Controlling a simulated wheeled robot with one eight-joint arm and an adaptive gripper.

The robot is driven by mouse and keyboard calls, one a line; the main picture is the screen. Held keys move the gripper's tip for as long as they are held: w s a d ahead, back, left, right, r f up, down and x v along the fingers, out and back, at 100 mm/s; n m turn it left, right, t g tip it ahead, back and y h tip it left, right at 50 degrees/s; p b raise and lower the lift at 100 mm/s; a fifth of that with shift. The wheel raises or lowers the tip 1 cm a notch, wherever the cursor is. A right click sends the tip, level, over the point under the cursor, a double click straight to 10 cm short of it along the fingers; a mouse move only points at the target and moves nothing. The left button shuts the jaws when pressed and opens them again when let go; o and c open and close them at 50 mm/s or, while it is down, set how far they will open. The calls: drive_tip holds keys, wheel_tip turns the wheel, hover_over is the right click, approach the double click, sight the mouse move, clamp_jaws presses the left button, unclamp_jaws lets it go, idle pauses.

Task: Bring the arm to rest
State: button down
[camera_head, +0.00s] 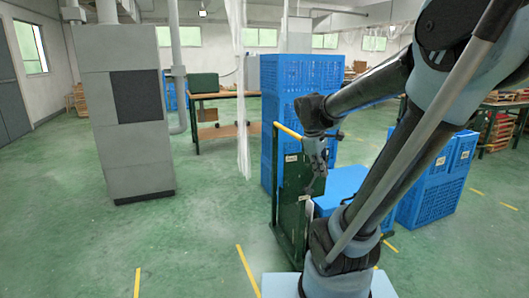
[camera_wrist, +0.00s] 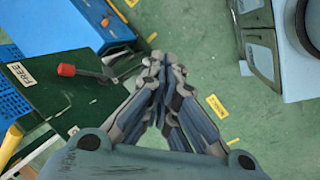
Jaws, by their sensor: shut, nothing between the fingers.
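My arm reaches from the right side of the head view out over the green floor, bent at its elbow. My gripper (camera_head: 319,170) hangs downward at the arm's end, in front of a green panel of a cart. In the wrist view my gripper (camera_wrist: 164,62) has its fingers drawn together at the tips, with nothing between them. Floor shows below the tips there. I cannot tell from the head view how far the gripper is from the cart.
The green cart (camera_head: 289,225) with a yellow handle (camera_head: 288,132) stands close by. A black lever with a red knob (camera_wrist: 66,70) shows near a FREE label (camera_wrist: 21,74). Stacked blue crates (camera_head: 300,75) stand behind. A grey cabinet (camera_head: 125,150) stands left, with clear floor between.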

drive_tip(key=s+f+m+y, duration=0.1)
drive_tip(key=s+f+m, duration=0.4)
drive_tip(key=s, duration=0.2)
drive_tip(key=s+a+f+m+y, duration=0.1)
drive_tip(key=s+f+m+y, duration=0.1)
drive_tip(key=s+f+m, duration=0.2)
drive_tip(key=s+m, duration=0.2)
drive_tip(key=s, duration=0.2)
drive_tip(key=shift+f, duration=0.4)
drive_tip(key=shift+a, duration=0.1)
drive_tip(key=shift+w+f, duration=0.2)
drive_tip(key=shift+w, duration=0.15)
